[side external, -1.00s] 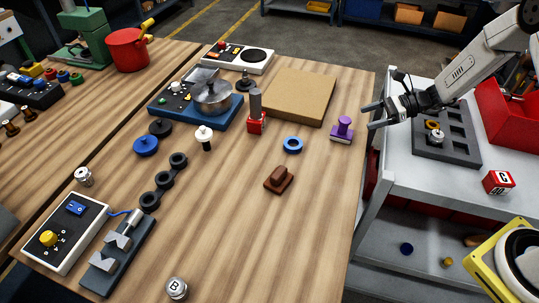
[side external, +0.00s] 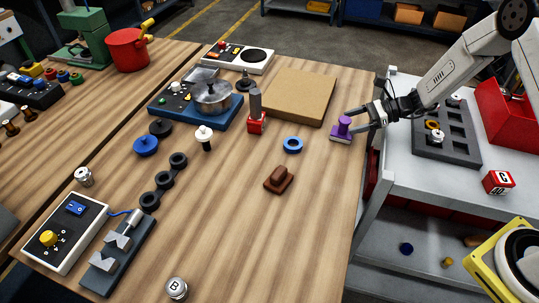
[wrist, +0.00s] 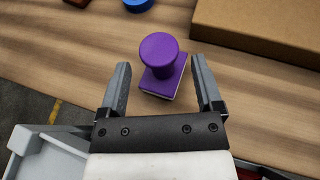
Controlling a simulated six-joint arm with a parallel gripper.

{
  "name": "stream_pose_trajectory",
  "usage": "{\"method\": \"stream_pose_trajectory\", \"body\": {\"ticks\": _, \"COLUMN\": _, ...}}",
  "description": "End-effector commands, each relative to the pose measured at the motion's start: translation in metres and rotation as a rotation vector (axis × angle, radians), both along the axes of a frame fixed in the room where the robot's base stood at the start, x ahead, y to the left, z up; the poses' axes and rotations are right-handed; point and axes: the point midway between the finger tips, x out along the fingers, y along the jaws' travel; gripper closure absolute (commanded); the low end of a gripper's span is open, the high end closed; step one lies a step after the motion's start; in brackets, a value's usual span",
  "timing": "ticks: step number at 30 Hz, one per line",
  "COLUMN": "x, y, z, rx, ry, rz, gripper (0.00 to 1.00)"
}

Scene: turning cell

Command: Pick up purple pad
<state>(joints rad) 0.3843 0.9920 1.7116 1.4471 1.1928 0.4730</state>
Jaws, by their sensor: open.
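The purple pad (side external: 343,128) stands upright near the right edge of the wooden table (side external: 318,200). It has a square base and a round knob on top. My gripper (side external: 350,123) is at the pad's right side, low over the table edge. In the wrist view, the pad (wrist: 160,62) lies ahead between the two spread fingers of my gripper (wrist: 162,78). The fingers are open, and gaps show on both sides of the pad.
A cardboard box (side external: 298,97) lies behind and left of the pad. A blue ring (side external: 292,144) and a brown block (side external: 279,179) lie to its left. A grey cart with a dark tray (side external: 470,150) stands right of the table. The table in front of the pad is clear.

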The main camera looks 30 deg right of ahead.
Motion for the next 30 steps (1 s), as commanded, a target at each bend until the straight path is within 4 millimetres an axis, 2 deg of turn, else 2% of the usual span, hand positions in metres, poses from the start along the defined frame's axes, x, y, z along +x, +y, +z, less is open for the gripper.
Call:
{"method": "stream_pose_trajectory", "body": {"ticks": 3, "x": 0.006, "y": 0.013, "z": -0.006, "rx": 0.0, "ry": 0.0, "rz": 0.003, "gripper": 0.16}}
{"method": "stream_pose_trajectory", "body": {"ticks": 8, "x": 0.011, "y": 0.024, "z": -0.011, "rx": 0.0, "ry": 0.0, "rz": 0.001, "gripper": 0.16}}
{"method": "stream_pose_trajectory", "body": {"ticks": 24, "x": 0.012, "y": 0.025, "z": -0.012, "rx": 0.0, "ry": 0.0, "rz": 0.0, "gripper": 0.16}}
{"method": "stream_pose_trajectory", "body": {"ticks": 25, "x": 0.012, "y": 0.025, "z": -0.012, "rx": 0.0, "ry": 0.0, "rz": 0.0, "gripper": 0.19}}
{"method": "stream_pose_trajectory", "body": {"ticks": 30, "x": 0.012, "y": 0.025, "z": -0.012, "rx": 0.0, "ry": 0.0, "rz": 0.0, "gripper": 0.73}}
